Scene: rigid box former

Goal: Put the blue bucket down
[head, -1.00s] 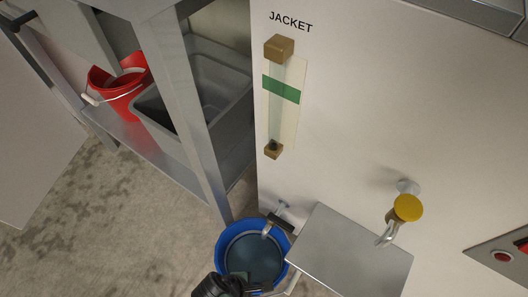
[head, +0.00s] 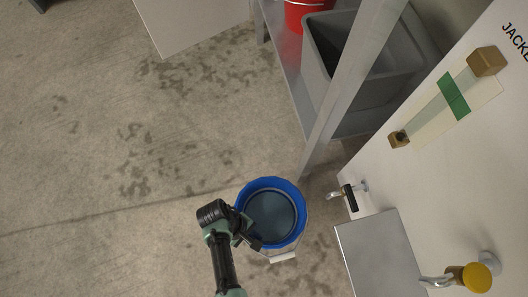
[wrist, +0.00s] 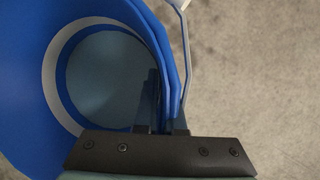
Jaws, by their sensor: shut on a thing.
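The blue bucket (head: 262,184) is upright, seen from above in the head view, with grey-blue content inside. It is clear of the tap (head: 337,195) on the cabinet front, to the tap's left. My gripper (head: 247,233) is at the bucket's lower-left rim. In the wrist view, my gripper (wrist: 166,112) is shut on the wall of the blue bucket (wrist: 30,115), one finger inside and one outside. The pale handle (head: 283,257) hangs at the near side. I cannot tell how far the base is above the floor.
Concrete floor (head: 130,150) lies open to the left, with damp patches. A steel bench (head: 345,100) with a grey bin (head: 320,60) and a red bucket (head: 300,15) stands behind. A metal box (head: 380,255) and a yellow-knobbed valve (head: 476,277) jut from the cabinet at right.

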